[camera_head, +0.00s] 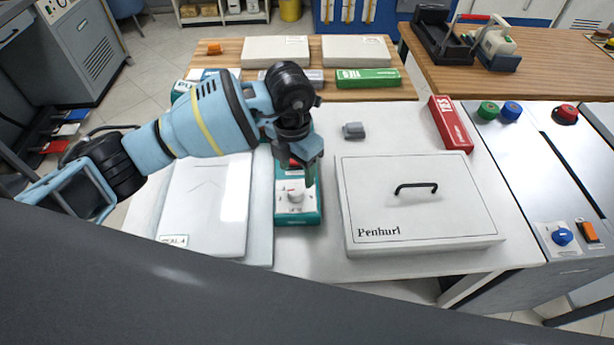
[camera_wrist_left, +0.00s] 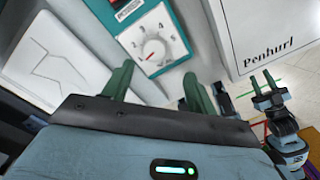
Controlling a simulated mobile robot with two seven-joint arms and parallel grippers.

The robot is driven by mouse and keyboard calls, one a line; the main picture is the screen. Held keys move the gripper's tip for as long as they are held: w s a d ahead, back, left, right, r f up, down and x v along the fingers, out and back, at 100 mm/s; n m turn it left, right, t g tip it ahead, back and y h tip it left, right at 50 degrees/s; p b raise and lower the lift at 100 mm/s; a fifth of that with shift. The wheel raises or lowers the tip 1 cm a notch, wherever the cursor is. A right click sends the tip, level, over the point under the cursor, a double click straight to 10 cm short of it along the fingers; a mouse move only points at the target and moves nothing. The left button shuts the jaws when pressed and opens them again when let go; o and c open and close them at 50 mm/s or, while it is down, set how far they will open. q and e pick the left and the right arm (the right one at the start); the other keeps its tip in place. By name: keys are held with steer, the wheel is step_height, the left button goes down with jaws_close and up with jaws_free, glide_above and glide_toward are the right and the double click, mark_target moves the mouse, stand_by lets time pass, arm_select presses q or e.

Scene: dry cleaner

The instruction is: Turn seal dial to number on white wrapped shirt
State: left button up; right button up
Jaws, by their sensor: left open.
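The seal dial is a white knob (camera_head: 296,193) on a teal device (camera_head: 297,216) with a white face. The left wrist view shows the knob (camera_wrist_left: 153,49) with printed numbers 1 to 5 around it; its exact setting is unclear. My left gripper (camera_head: 308,172) is open above the device, close to the dial and apart from it. In the left wrist view its fingers (camera_wrist_left: 158,74) point towards the dial with nothing between them. The white wrapped shirt (camera_head: 207,200) lies flat left of the device. Its small label is too small to read fully. My right gripper (camera_wrist_left: 262,82) looks open and empty.
A white box marked "Penhurl" (camera_head: 420,204), with a black handle, stands right of the device. A small grey block (camera_head: 353,130) and a red box (camera_head: 451,124) lie behind it. A green box (camera_head: 368,79) sits on the wooden table behind. Bare white tabletop shows in front.

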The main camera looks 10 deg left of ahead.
mark_target(296, 189)
arm_select(q)
steer(key=shift+w+a+r, duration=0.25)
steer(key=shift+a, duration=0.1)
steer(key=shift+s+f, duration=0.1)
steer(key=shift+f, duration=0.25)
steer(key=shift+d+f, duration=0.1)
steer(key=shift+f, duration=3.5)
steer(key=shift+c, duration=0.4)
steer(key=c, duration=0.9)
